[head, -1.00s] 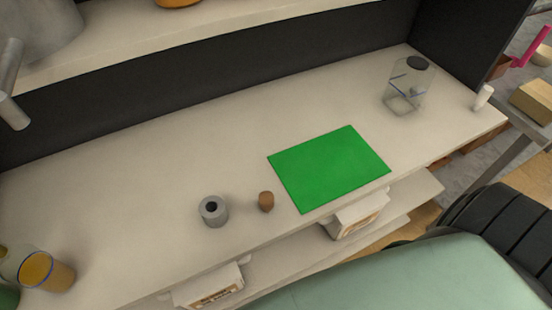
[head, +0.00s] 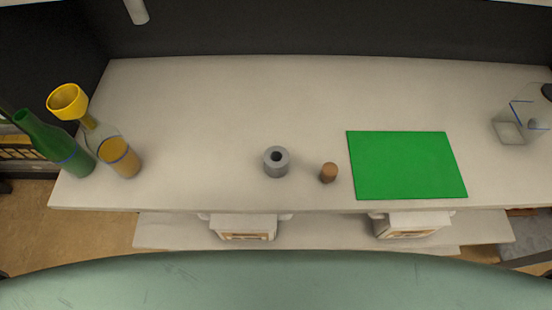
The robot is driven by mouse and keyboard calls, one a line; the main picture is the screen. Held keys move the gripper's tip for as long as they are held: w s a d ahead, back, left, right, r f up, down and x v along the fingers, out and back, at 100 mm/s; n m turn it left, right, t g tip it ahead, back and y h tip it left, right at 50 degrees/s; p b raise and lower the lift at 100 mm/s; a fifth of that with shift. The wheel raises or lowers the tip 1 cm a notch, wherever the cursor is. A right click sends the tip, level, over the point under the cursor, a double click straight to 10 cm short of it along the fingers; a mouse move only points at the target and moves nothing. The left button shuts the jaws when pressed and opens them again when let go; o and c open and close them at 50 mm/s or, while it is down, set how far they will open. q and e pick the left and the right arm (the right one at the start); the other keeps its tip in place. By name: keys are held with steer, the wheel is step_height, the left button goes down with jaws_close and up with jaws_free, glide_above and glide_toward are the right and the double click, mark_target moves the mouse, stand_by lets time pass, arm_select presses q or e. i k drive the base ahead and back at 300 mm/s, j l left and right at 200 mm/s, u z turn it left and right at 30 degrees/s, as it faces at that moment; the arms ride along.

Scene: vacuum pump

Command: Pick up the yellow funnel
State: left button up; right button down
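The yellow funnel (head: 68,101) is at the left end of the counter in the head view. Its wide mouth faces up and its narrow end points down toward a clear glass flask (head: 100,137). It seems to sit in the flask's neck. A green bottle (head: 58,146) stands to the left of the flask. Neither of my grippers shows in this view.
A grey ring-shaped cylinder (head: 276,162), a small brown cork (head: 328,173) and a green mat (head: 407,165) lie along the counter (head: 210,110). A clear container (head: 530,115) stands at the far right. The counter between the glass and the grey cylinder is clear.

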mark_target(68, 102)
steer(key=j+u, duration=0.15)
steer(key=u, duration=0.2)
steer(key=j+u, duration=0.15)
steer(key=u, duration=0.15)
steer(key=j+u, duration=0.2)
steer(key=u, duration=0.15)
steer(key=j+z, duration=0.1)
steer(key=z, duration=0.15)
steer(key=j+z, duration=0.1)
steer(key=z, duration=0.2)
